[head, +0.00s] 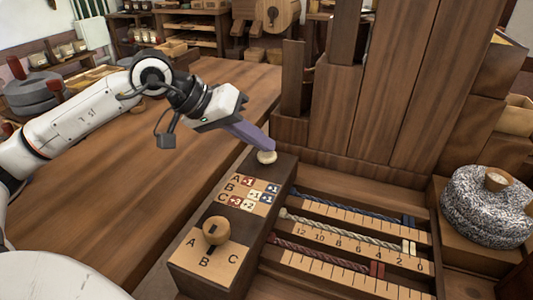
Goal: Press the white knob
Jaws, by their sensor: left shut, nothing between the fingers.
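The white knob (267,157) is a small pale round piece on top of the dark wooden box (275,172), at the box's far end. My left gripper (266,146) reaches in from the left with its purple-grey fingers shut and empty. Its fingertips are right at the knob's top and cover part of it. I cannot tell whether they touch it or how far the knob is pressed in. My right gripper is not in view.
On the same box are a letter-and-number panel (250,194) and a wooden selector knob (216,231) marked A, B, C. Right of it lie cords beside a numbered scale (340,243). A speckled quern stone (487,207) stands far right. Tall wooden boards (385,85) rise behind.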

